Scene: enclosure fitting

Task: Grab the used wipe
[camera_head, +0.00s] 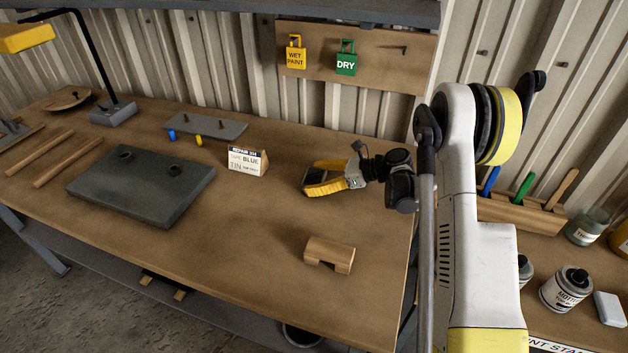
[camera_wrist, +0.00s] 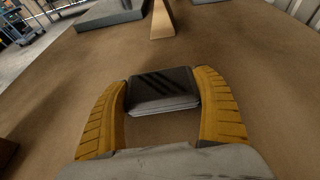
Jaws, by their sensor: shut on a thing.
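The used wipe (camera_wrist: 163,88) is a folded, flat pad in the wrist view, dark on top with smears and pale grey along its layered edge. It sits between the two yellow ribbed fingers of my gripper (camera_wrist: 163,78), which are shut on it from both sides. In the head view my gripper (camera_head: 328,180) is low over the right half of the bench, its fingers pointing left. There the wipe is mostly hidden by the fingers. I cannot tell whether it touches the bench top.
A wooden card stand (camera_head: 247,160) is left of my gripper, and a notched wooden block (camera_head: 329,254) lies in front. A grey slab (camera_head: 140,184), a pinned plate (camera_head: 206,127) and dowels (camera_head: 68,163) lie farther left. Bottles and a tool rack (camera_head: 522,214) stand at right. The front middle bench is clear.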

